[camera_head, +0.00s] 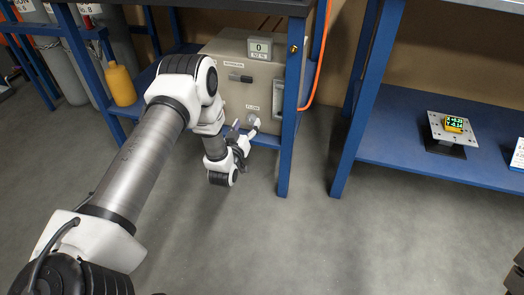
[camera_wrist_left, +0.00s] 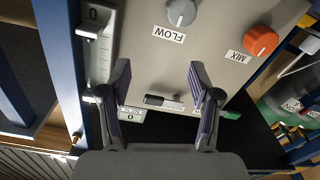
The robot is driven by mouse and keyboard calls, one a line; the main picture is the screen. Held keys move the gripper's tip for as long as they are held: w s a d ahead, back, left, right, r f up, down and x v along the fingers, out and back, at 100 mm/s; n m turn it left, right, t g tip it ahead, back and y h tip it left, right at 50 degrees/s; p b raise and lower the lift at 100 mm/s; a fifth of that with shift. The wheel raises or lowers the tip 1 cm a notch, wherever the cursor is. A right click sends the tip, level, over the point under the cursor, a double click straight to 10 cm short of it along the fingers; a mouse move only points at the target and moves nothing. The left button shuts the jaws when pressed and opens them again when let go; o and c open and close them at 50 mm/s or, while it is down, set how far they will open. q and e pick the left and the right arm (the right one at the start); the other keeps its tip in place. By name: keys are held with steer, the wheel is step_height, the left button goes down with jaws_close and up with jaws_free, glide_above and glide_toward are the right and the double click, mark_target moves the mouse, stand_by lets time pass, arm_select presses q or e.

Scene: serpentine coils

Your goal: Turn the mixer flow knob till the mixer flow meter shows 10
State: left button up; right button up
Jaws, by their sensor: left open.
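The grey mixer box (camera_head: 225,58) stands on the blue shelf in the head view. Its grey flow knob (camera_wrist_left: 181,12), above the FLOW label (camera_wrist_left: 168,34), is at the top edge of the left wrist view; its white mark points down towards the label. A pale upright scale (camera_wrist_left: 101,60) on the panel has a 0 at its top end. A small display (camera_head: 259,48) on top of the box reads 0. My left gripper (camera_head: 246,124) is open and empty in front of the panel, its fingers (camera_wrist_left: 158,68) apart and clear of the knob. My right gripper is not in view.
An orange MIX knob (camera_wrist_left: 261,41) sits beside the flow knob. A blue post (camera_head: 291,120) stands close right of my gripper. An orange hose (camera_head: 317,70) hangs beside it. A yellow bottle (camera_head: 121,85) stands left. The floor in front is clear.

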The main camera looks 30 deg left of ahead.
mark_target(250, 121)
arm_select(q)
step_height(250, 121, down, 5)
steer(key=a+b, duration=0.1)
steer(key=b, duration=0.1)
steer(key=b+x, duration=0.3)
steer(key=x, duration=0.3)
steer(key=shift+w+a+r, duration=0.15)
steer(key=shift+w+a, duration=0.15)
steer(key=shift+w, duration=0.05)
steer(key=shift+w+a+r, duration=0.1)
steer(key=shift+w+r, duration=0.05)
steer(key=shift+w, duration=0.2)
steer(key=c, duration=1.1)
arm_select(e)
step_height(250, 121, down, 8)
